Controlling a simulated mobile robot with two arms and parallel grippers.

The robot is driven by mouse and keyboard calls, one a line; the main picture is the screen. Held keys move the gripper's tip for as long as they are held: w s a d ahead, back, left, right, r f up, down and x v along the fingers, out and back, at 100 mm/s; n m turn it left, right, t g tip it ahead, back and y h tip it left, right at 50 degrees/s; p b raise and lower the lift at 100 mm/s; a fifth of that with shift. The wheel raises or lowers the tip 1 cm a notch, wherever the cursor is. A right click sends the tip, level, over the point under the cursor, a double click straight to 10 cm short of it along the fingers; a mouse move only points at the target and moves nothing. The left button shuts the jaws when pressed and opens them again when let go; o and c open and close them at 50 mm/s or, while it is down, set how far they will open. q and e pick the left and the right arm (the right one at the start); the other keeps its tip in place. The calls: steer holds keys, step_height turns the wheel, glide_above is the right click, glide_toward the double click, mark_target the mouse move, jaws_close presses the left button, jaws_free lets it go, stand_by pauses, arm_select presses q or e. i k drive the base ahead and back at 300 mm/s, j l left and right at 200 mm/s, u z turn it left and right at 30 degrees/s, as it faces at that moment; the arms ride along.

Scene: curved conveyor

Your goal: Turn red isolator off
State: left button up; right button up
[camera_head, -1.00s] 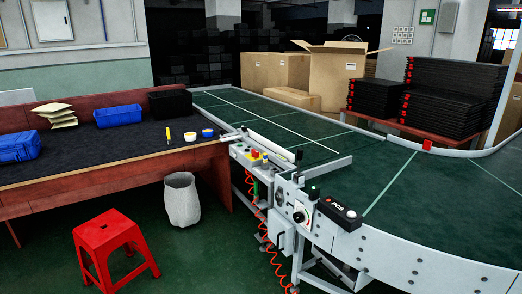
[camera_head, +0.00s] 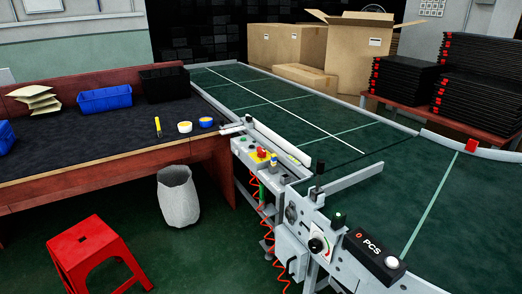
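A grey control box (camera_head: 243,146) is fixed to the side of the conveyor near the table's right end. It bears a red knob or button (camera_head: 262,152) on a yellow base, and small green and blue parts beside it. Nearer, a white panel with a dark round rotary knob (camera_head: 315,245) sits on the conveyor frame, with a little red at the knob. I cannot tell for certain which of these is the red isolator, nor its switch position. Neither of my grippers is in view.
A red stool (camera_head: 88,250) and a grey bin (camera_head: 178,196) stand on the floor left of the conveyor. A dark-topped table (camera_head: 90,155) holds blue trays. An orange coiled cable (camera_head: 282,270) hangs below the panels. A black PCS counter (camera_head: 373,255) stands on the conveyor's edge.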

mark_target(262, 152)
steer(key=i+j+z, duration=0.1)
steer(key=i+j, duration=0.9)
steer(key=i, duration=0.25)
steer(key=z, duration=0.05)
